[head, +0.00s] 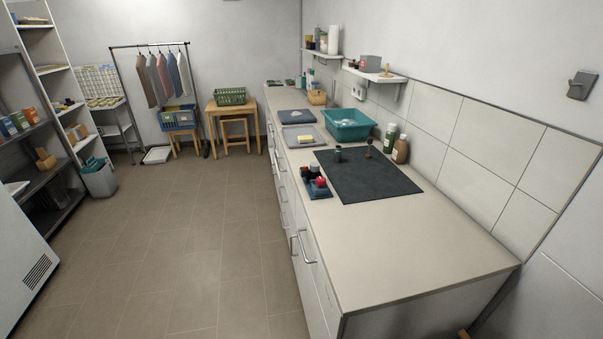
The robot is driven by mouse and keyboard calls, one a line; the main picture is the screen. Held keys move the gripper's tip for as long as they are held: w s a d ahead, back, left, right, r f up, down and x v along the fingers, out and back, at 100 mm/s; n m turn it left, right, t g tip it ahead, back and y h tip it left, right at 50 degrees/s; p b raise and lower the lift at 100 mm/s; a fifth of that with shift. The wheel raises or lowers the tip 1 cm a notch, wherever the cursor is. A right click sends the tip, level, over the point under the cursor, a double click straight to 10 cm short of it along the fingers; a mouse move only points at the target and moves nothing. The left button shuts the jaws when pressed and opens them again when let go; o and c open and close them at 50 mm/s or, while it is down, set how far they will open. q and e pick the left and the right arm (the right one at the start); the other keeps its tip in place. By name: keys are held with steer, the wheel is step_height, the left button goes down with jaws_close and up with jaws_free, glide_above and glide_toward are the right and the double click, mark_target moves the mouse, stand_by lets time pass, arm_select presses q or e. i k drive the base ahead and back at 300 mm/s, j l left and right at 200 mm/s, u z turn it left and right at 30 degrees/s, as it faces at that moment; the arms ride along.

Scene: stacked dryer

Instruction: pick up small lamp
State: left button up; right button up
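I cannot make out a clear small lamp; several small objects are too small to identify. On the dark mat (372,183) on the long counter stand a small dark green item (338,154) and a small dark brown upright item (369,149) towards its back edge. Left of the mat, a small blue tray (318,193) holds a red round item (320,182) and dark items. Neither of my grippers is in view.
The counter (420,245) has bare room at its near end. Farther along are a teal basin (348,124), a grey tray (291,139) and bottles (400,150). Wall shelves (376,75) hang above. The tiled floor (185,235) left of the counter is clear.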

mark_target(307, 172)
steer(key=i+j+z, duration=0.45)
steer(key=j, duration=0.2)
steer(key=j+z, duration=0.2)
steer(key=j, duration=0.15)
steer(key=i+j+z, duration=0.1)
steer(key=j+z, duration=0.35)
steer(key=j, duration=0.3)
steer(key=i, duration=0.05)
